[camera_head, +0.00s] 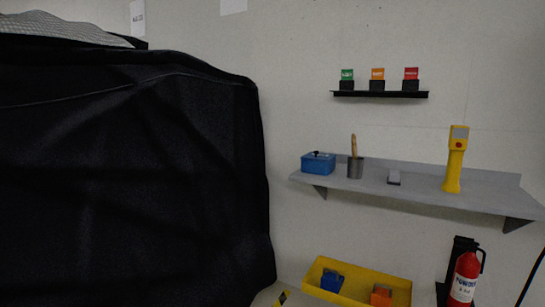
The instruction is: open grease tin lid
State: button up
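A blue box-shaped tin (318,165) stands at the left end of the grey wall shelf (420,190). It looks like the grease tin, but I cannot read any label on it. A small dark handle or knob shows on its top, and its lid looks closed. My gripper is not in view.
A black-covered cart (130,170) fills the left. A yellow tray (400,299) and a red extinguisher (466,280) are below.

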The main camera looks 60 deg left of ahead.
aim_at(316, 155)
jog(key=u, duration=1.7)
